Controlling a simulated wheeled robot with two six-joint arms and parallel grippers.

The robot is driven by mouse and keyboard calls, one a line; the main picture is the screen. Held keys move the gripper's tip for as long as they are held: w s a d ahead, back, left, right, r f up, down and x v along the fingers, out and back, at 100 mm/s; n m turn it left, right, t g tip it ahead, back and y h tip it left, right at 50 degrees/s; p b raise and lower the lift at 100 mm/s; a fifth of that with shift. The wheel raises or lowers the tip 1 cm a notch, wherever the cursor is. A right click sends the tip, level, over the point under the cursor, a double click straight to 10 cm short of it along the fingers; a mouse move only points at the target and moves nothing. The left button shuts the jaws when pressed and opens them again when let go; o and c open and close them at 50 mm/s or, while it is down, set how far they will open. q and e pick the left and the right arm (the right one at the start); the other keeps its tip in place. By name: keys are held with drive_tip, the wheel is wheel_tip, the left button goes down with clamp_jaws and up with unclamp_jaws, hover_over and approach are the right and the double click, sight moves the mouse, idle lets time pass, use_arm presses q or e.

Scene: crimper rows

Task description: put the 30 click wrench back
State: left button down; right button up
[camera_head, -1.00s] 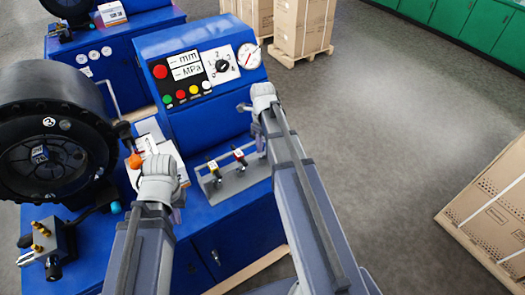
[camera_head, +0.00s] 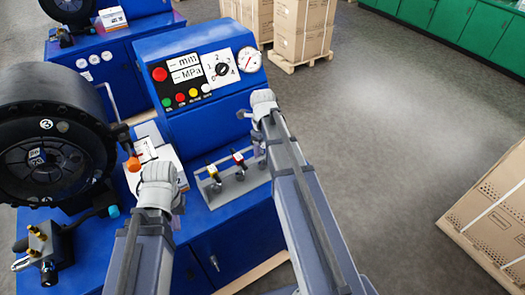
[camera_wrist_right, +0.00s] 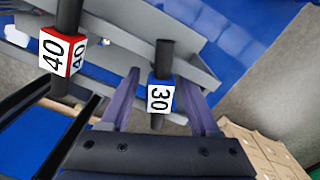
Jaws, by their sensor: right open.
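The 30 click wrench (camera_wrist_right: 160,95) has a dark shaft and a white-and-blue label block. In the right wrist view it stands upright in the grey rack (camera_wrist_right: 197,70), between the spread fingers of my right gripper (camera_wrist_right: 160,108). The fingers are on either side of it, with gaps. In the head view my right gripper (camera_head: 258,112) is over the right end of the rack (camera_head: 228,188), partly hiding the wrench there. The 40 wrench (camera_wrist_right: 62,50), with a red-edged label, stands beside it. My left gripper (camera_head: 160,180) is by the papers; its fingers are hidden.
A yellow-marked wrench (camera_head: 213,173) stands at the rack's left. The blue crimper console (camera_head: 190,60) rises behind, with the black crimping head (camera_head: 40,140) at left. Papers (camera_head: 165,155) lie on the bench. Cartons (camera_head: 495,215) stand at right; the floor between is open.

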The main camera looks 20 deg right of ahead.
drive_tip(key=shift+r, duration=0.1)
wheel_tip(320, 180, up, 13)
drive_tip(key=p, duration=1.3)
drive_tip(key=s+a+n, duration=0.7)
drive_tip(key=a+n, duration=0.4)
drive_tip(key=n, duration=0.5)
drive_tip(key=s+a+n+h, duration=0.1)
drive_tip(key=s+a+n, duration=0.7)
drive_tip(key=n, duration=0.9)
drive_tip(key=a, duration=0.3)
drive_tip(key=shift+s+a+n, duration=0.15)
drive_tip(key=shift+s+n, duration=0.1)
drive_tip(key=shift+n, duration=0.05)
